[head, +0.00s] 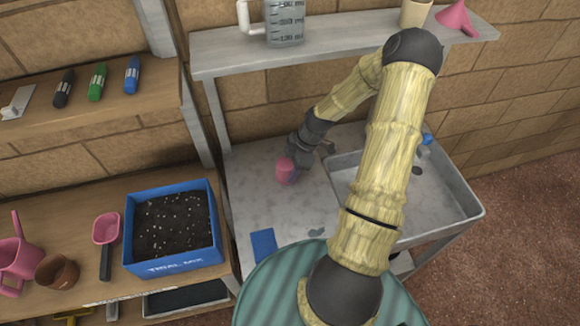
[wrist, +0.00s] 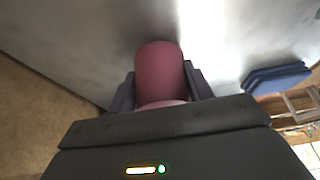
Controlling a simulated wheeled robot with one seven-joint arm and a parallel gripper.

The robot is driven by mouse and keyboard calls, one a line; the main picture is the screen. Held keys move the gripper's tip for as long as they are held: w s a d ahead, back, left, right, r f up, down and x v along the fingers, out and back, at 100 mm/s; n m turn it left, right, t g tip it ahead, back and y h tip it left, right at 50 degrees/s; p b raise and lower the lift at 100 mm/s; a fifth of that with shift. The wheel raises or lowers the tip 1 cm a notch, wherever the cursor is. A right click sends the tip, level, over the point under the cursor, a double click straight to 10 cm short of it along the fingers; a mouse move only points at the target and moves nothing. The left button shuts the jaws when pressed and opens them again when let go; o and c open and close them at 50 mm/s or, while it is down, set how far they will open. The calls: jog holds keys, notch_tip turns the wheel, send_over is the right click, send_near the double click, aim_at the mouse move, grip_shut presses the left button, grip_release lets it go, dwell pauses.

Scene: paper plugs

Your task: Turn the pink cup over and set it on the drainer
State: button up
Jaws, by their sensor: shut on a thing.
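The pink cup (head: 284,169) is in my gripper (head: 296,163), over the left part of the grey metal sink unit. In the wrist view the cup (wrist: 160,72) sits between the two dark fingers, which are shut on its sides. A paler band shows at its end nearest my gripper. I cannot tell which end is open, or whether the cup touches the surface. The flat metal drainer (head: 255,195) lies left of the sink basin, under and around the cup.
A blue flat pad (head: 264,245) lies at the drainer's front. The basin (head: 440,205) is to the right, partly behind my arm. A shelf (head: 330,42) with a jug (head: 285,22) hangs above. A blue soil box (head: 172,265) stands on the left bench.

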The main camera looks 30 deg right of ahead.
jog(key=shift+f, duration=0.45)
jog(key=o, duration=1.1)
jog(key=b+v, duration=0.1)
jog(key=v, duration=1.1)
jog(key=shift+a+r, duration=0.1)
jog(key=shift+s, duration=0.15)
